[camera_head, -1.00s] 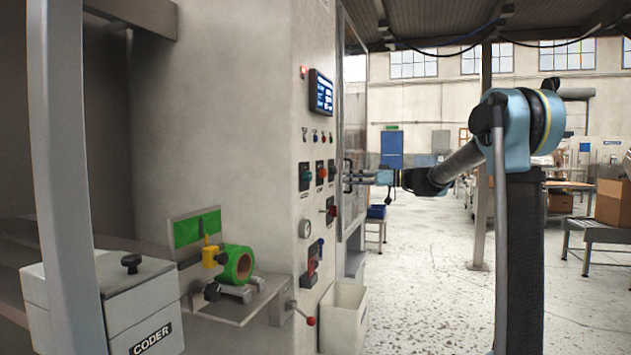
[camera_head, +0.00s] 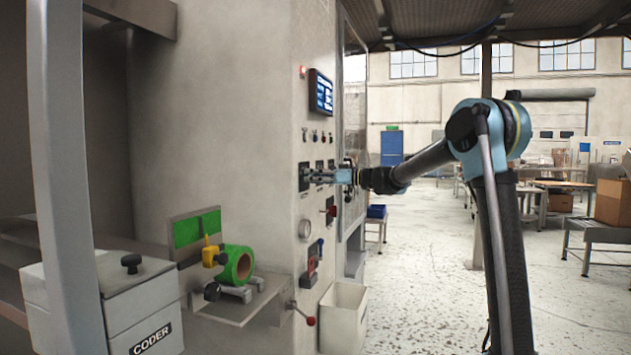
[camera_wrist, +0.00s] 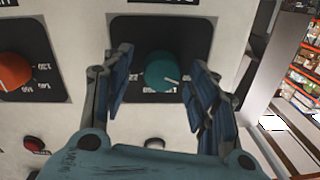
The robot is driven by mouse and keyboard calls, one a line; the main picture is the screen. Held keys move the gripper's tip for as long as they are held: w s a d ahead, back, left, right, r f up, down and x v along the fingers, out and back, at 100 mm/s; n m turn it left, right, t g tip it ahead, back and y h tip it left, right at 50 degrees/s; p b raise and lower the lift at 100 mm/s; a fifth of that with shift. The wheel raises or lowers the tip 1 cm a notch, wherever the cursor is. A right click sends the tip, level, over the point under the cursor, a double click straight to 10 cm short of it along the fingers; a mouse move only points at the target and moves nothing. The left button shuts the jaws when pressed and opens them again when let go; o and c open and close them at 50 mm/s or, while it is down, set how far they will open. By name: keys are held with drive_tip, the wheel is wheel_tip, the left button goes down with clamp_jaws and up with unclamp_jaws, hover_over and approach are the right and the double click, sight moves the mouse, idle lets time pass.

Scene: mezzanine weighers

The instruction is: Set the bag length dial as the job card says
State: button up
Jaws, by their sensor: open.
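A teal dial (camera_wrist: 163,70) with a white pointer line sits on a dark square plate on the machine panel in the wrist view. The pointer aims toward the lower right; the numbers under it are partly hidden and too small to read surely. My gripper (camera_wrist: 158,92) is open, with one finger on each side of the teal dial; I cannot tell whether either touches it. In the head view my gripper (camera_head: 312,176) is at the panel's dark dial plates and covers most of the dial. I cannot make out a job card.
An orange dial (camera_wrist: 14,70) is left of the teal one in the wrist view. Small buttons (camera_wrist: 35,144) lie below. A lit screen (camera_head: 320,92) is above the panel. A red-knobbed lever (camera_head: 310,321) and an open bin (camera_head: 343,315) are lower down. Open floor lies right.

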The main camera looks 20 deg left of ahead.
drive_tip(key=shift+a, duration=0.1)
drive_tip(key=c, duration=1.1)
drive_tip(key=shift+m, duration=0.3)
drive_tip(key=m, duration=0.8)
drive_tip(key=m+t, duration=0.1)
drive_tip(key=m, duration=0.8)
drive_tip(key=shift+f+m+y, duration=0.2)
drive_tip(key=shift+m+y, duration=0.1)
